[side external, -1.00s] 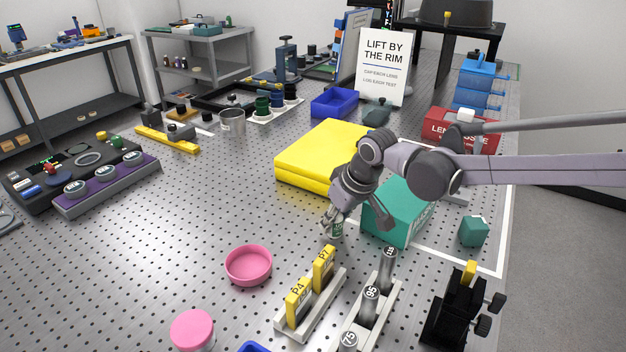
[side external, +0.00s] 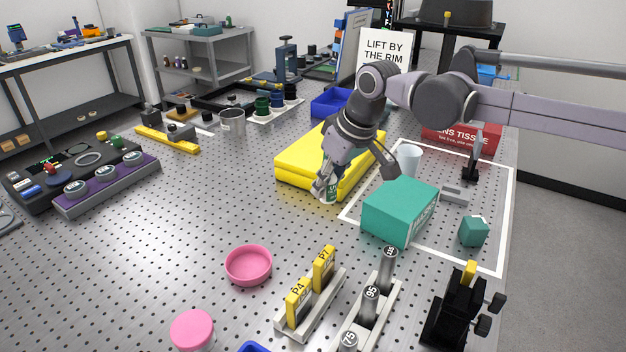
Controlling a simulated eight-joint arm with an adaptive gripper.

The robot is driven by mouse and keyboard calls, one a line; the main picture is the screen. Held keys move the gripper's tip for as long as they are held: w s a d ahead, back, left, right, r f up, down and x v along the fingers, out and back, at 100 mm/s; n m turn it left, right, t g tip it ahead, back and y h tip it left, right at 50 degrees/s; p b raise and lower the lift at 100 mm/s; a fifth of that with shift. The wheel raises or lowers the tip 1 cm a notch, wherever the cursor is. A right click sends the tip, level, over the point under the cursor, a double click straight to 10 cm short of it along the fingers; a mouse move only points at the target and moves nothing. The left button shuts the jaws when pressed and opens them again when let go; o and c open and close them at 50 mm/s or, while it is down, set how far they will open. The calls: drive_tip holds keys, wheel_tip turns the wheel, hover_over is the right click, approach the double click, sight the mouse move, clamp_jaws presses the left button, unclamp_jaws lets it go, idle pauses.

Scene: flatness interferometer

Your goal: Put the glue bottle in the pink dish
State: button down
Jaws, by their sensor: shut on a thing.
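The glue bottle (side external: 331,194) is a small bottle with a green and white label, partly hidden by the fingers. My gripper (side external: 328,187) is shut on it and holds it roughly upright, in front of the yellow pad's near edge. It appears to be above the perforated table. The pink dish (side external: 248,267) is a shallow round bowl, lower left of my gripper, standing on the table. Its inside looks empty.
A teal box (side external: 399,213) stands right of my gripper. The yellow pad (side external: 300,168) lies behind it. Yellow blocks marked P4 (side external: 298,302) and P7 (side external: 323,268) stand in a rack right of the dish. A pink-lidded jar (side external: 192,330) is nearer. The table left of the dish is clear.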

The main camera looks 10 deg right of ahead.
drive_tip(key=s+a+r+n+g+y, duration=0.1)
drive_tip(key=s+a+n, duration=0.1)
drive_tip(key=a+n, duration=0.3)
approach(241, 265)
drive_tip(key=shift+w+a+f+m, duration=0.1)
drive_tip(key=shift+w+a+m, duration=0.2)
drive_tip(key=shift+w+a, duration=0.3)
drive_tip(key=shift+f, duration=0.15)
drive_tip(key=shift+a+f, duration=0.1)
drive_tip(key=shift+f, duration=1.9)
drive_tip(key=shift+f, duration=0.1)
drive_tip(key=c, duration=1.3)
unclamp_jaws()
